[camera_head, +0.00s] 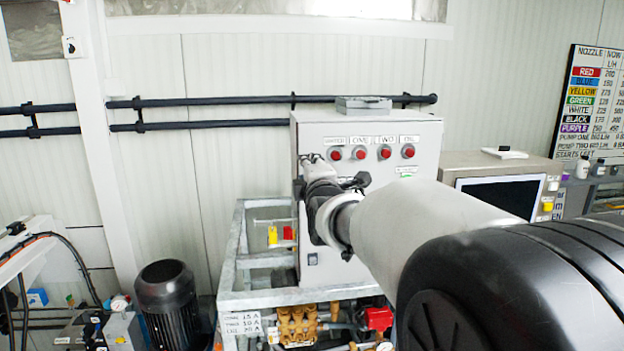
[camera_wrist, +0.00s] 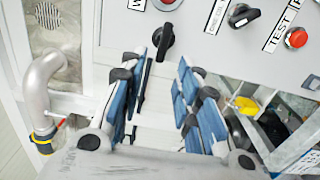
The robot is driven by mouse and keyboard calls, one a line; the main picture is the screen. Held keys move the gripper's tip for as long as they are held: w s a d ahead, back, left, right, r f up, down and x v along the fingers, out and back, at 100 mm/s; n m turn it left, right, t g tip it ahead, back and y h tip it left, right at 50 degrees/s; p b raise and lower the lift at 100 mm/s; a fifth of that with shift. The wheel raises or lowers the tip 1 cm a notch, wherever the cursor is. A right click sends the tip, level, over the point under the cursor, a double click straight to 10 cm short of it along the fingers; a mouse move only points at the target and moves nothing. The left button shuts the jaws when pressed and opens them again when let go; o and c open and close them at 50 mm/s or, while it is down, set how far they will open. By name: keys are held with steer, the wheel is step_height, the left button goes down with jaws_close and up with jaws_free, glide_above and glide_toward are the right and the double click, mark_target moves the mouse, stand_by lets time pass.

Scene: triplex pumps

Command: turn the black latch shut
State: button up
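In the wrist view a black latch (camera_wrist: 164,40) sits on the pale cabinet face, just beyond the tips of my gripper (camera_wrist: 168,68). My gripper has blue-padded fingers that stand apart, with the pale surface showing between them. The latch lies nearer the left finger; whether they touch I cannot tell. A second black turning handle (camera_wrist: 243,16) sits higher and to the right on the same face. In the head view my gripper (camera_head: 318,190) is in front of the grey control cabinet (camera_head: 425,140), and my arm hides the latch.
Red buttons (camera_head: 384,152) run along the cabinet's upper part. In the wrist view a bent grey pipe (camera_wrist: 38,88) is at left and a yellow tag (camera_wrist: 246,104) at right. A metal frame (camera_head: 240,298) stands below the cabinet, with a black motor (camera_head: 168,300) to its left.

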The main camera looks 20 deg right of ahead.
steer(key=v, duration=0.7)
steer(key=shift+s, duration=0.25)
steer(key=shift+a, duration=0.1)
steer(key=s+a+f+m+g+y, duration=0.1)
steer(key=s+a+f+m+g, duration=0.3)
steer(key=s+f, duration=0.3)
steer(key=s+a+f+m+g+y, duration=0.2)
steer(key=s+a+f+m+g, duration=0.2)
steer(key=s+f, duration=0.4)
steer(key=s+a+f+m+g+y, duration=0.2)
steer(key=s+a+f+m+g, duration=0.2)
steer(key=s, duration=1.3)
step_height(320, 180, down, 4)
steer(key=a+m, duration=0.2)
steer(key=m, duration=0.1)
steer(key=shift+s+g, duration=0.2)
steer(key=shift+g, duration=0.1)
